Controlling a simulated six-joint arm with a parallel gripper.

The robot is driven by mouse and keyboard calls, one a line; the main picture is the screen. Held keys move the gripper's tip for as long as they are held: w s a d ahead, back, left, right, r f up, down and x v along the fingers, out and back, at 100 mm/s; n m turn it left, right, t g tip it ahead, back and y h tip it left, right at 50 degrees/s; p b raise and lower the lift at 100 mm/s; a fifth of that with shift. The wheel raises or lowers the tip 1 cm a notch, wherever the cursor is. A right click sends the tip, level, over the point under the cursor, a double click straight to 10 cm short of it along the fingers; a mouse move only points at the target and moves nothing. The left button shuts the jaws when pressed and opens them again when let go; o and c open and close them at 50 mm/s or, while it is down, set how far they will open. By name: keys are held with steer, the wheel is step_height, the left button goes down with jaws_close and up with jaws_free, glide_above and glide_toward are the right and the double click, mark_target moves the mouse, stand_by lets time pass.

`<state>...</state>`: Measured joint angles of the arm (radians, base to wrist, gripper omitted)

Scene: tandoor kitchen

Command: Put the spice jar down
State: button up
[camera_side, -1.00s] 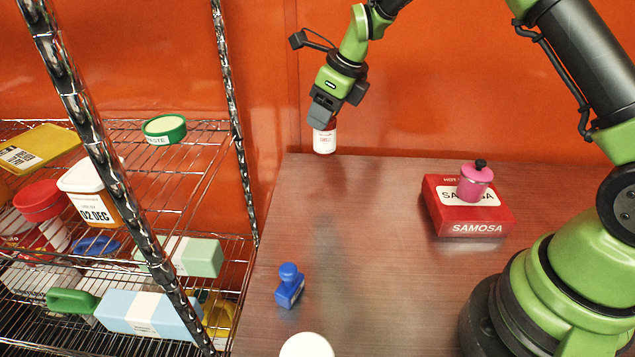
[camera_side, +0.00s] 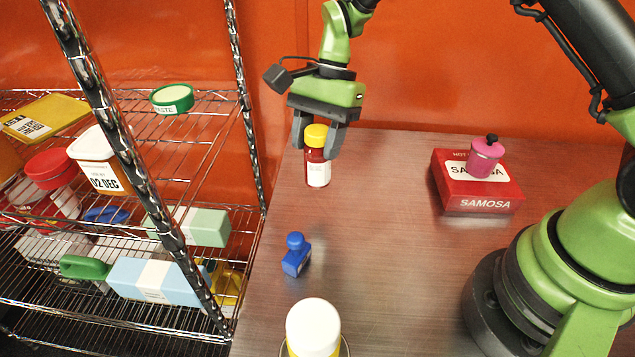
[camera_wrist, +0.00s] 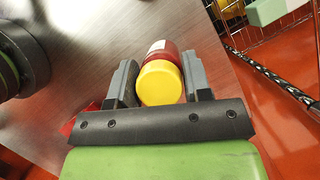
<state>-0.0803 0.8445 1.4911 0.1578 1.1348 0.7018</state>
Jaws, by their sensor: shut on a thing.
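The spice jar (camera_side: 317,172) is red with a yellow cap and a white label. In the side view it is upright between the fingers of my gripper (camera_side: 315,148), over the back left part of the table. My gripper is shut on the jar near its cap, with one finger on each side. I cannot tell whether its base touches the table. In the wrist view the yellow cap of the jar (camera_wrist: 160,84) faces the camera between the fingers of my gripper (camera_wrist: 158,68), and hides part of the red body.
A blue stamp-like object (camera_side: 296,256) stands on the table (camera_side: 385,235) in front of the jar. A white-topped container (camera_side: 313,326) is at the front edge. A red SAMOSA box (camera_side: 478,196) carries a pink lidded pot (camera_side: 486,157). A loaded wire rack (camera_side: 208,145) stands left.

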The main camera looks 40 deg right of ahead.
mark_target(317, 172)
steer(key=shift+f, duration=3.15)
steer(key=shift+f, duration=0.15)
steer(key=o, duration=1)
steer(key=v, duration=1.2)
steer(key=s+r+n+t+h, duration=0.1)
steer(key=s+r+n+t, duration=0.3)
steer(key=s+r, duration=0.65)
steer(key=s+r+n+t, duration=0.1)
steer(key=s+n, duration=0.1)
steer(key=s, duration=0.2)
steer(key=s+d+r+n+t+h, duration=0.1)
steer(key=s+n+t, duration=0.1)
steer(key=s, duration=0.1)
steer(key=s+r+n+t, duration=0.1)
steer(key=s+n, duration=0.1)
steer(key=s, duration=0.2)
steer(key=shift+s+d+r+t, duration=0.25)
steer(key=shift+s+d+t, duration=0.1)
steer(key=shift+d+t, duration=0.05)
